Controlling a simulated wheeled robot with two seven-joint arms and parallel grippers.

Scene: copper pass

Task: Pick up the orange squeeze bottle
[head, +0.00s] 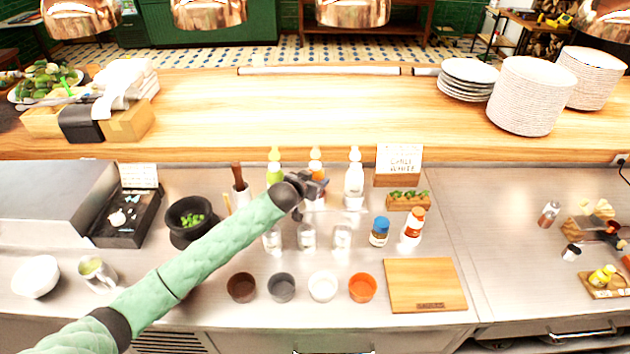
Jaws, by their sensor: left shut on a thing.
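The orange squeeze bottle (316,160) stands upright in the back row on the steel counter, between a green squeeze bottle (274,168) and a white squeeze bottle (354,178). My left arm reaches in from the lower left, and its dark gripper (317,187) is shut on the orange bottle. The gripper hides the bottle's lower part, so I cannot tell whether its base touches the counter. My right gripper is not in view.
Clear shakers (307,237), a blue-capped jar (379,232) and an orange-capped bottle (413,226) stand in front. Several small bowls (322,286) and a cutting board (426,280) lie nearer. A mortar (190,222) is left; a sign (400,158) is behind right.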

